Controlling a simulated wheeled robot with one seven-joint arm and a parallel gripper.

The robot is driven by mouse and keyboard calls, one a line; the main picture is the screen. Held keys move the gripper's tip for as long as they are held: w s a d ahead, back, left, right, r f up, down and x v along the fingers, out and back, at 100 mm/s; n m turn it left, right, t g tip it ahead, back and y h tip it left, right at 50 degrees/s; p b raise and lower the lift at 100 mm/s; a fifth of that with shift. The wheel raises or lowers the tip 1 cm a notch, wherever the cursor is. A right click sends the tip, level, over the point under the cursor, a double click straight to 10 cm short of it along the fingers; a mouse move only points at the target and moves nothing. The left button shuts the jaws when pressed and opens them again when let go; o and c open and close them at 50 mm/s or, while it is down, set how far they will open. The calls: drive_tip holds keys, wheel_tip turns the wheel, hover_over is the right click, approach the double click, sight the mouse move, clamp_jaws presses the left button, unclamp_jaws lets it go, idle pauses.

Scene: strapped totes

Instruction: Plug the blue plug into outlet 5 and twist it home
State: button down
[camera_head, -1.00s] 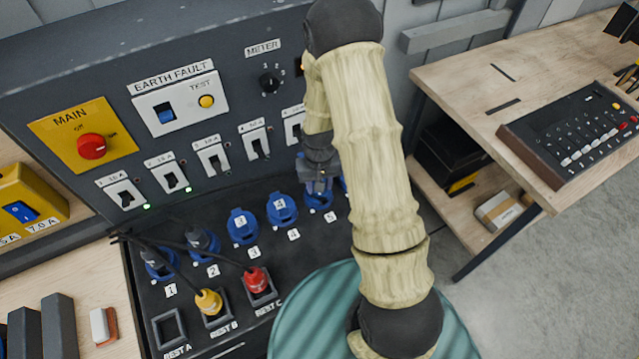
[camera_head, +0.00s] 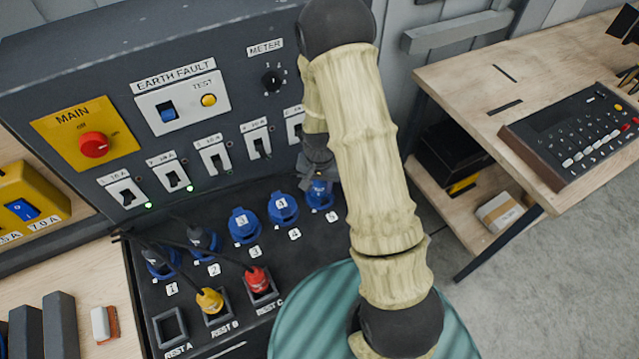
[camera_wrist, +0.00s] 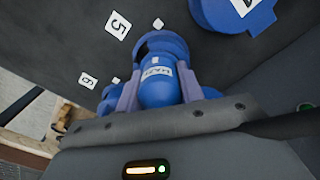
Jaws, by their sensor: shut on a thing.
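The blue plug (camera_wrist: 158,84) is between the fingers of my gripper (camera_wrist: 152,90) in the wrist view, with a small white label on its body. My gripper is shut on it. The plug's front end is at the blue outlet 5 (camera_wrist: 160,42), beside the label "5"; how deep it sits I cannot tell. In the head view outlet 5 (camera_head: 320,196) shows below my gripper (camera_head: 318,172), partly covered by it. My forearm hides the area to the right, including outlet 6.
Outlet 4 (camera_head: 283,208) and outlet 3 (camera_head: 243,226) have blue lids. Dark plugs with cables are in outlets 1 (camera_head: 160,263) and 2 (camera_head: 203,243). A yellow plug (camera_head: 209,301) and a red plug (camera_head: 257,279) stand in rests B and C. Rest A (camera_head: 170,329) is empty.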

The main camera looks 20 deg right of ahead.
drive_tip(key=shift+m, duration=0.3)
drive_tip(key=shift+m, duration=0.4)
drive_tip(key=c, duration=0.8)
unclamp_jaws()
wheel_tip(320, 180, up, 17)
drive_tip(key=b, duration=0.2)
drive_tip(key=shift+r+b, duration=0.2)
drive_tip(key=shift+b, duration=0.2)
